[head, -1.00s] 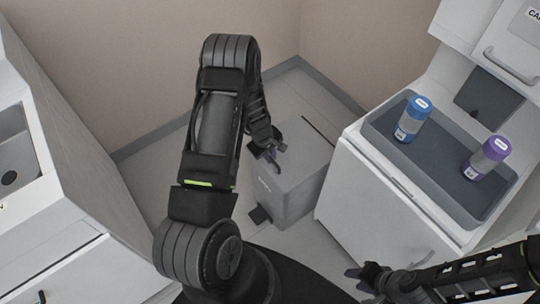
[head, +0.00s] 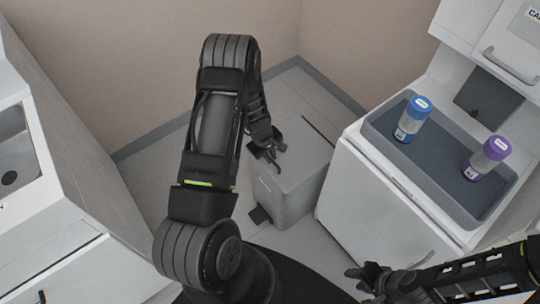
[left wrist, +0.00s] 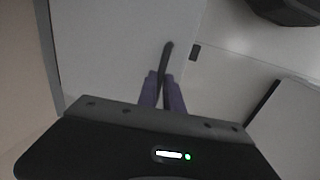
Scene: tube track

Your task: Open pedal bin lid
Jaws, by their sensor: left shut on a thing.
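The grey pedal bin (head: 290,198) stands on the floor between the cabinets, with its lid (head: 308,150) looking closed. A dark pedal (head: 260,214) sticks out low at its front. My left gripper (head: 270,155) is at the lid's near left edge. In the left wrist view, its purple fingers (left wrist: 162,78) are shut on a thin dark strip (left wrist: 167,58), which looks like a handle on the bin. Their exact hold is partly hidden in the head view. My right gripper (head: 358,278) is low at the right, away from the bin; its opening is unclear.
A white cabinet (head: 375,200) stands close to the bin's right, with a grey tray (head: 435,165) holding a blue-capped tube (head: 411,120) and a purple-capped tube (head: 486,158). A counter with a sink (head: 14,150) is at the left. The walls meet behind the bin.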

